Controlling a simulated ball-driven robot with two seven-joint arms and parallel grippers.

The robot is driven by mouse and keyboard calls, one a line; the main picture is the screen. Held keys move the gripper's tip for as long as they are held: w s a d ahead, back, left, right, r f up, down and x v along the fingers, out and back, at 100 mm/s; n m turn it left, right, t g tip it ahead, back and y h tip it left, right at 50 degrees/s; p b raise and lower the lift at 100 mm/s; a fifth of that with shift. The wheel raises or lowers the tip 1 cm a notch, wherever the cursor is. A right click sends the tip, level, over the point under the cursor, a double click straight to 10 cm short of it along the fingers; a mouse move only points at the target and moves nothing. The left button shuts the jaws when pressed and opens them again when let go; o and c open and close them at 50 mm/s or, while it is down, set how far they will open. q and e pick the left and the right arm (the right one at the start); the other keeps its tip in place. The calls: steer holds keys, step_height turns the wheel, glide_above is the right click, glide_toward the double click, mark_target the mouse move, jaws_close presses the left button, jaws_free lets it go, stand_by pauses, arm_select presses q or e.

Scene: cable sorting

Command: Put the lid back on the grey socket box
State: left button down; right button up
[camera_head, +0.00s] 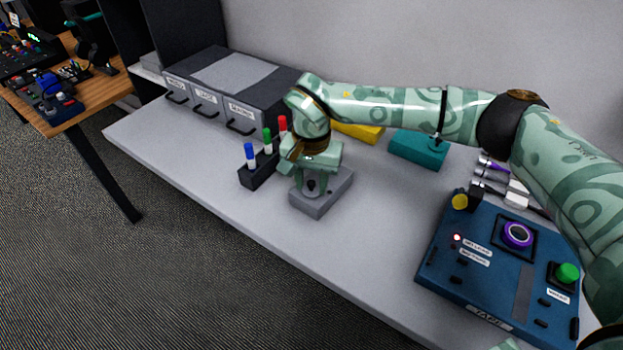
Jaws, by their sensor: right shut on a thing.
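The grey socket box (322,203) stands on the table near its front edge, left of the middle in the head view. My right gripper (311,186) points down right over it, its two fingers on either side of a dark knob. It is shut on this knob, which appears to belong to the lid (311,194). The lid is at the box top, largely hidden by the fingers; I cannot tell whether it rests on the box or hangs just above it.
A dark rack (258,175) with blue, green and red markers stands close left of the box. A grey drawer unit (225,85) is behind it. Yellow (358,131) and teal (418,149) blocks lie behind. A blue control panel (490,270) is at right. The table between is clear.

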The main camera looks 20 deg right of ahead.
steer(key=o, duration=1.5)
steer(key=shift+r+p, duration=2.55)
steer(key=shift+r, duration=1)
jaws_close()
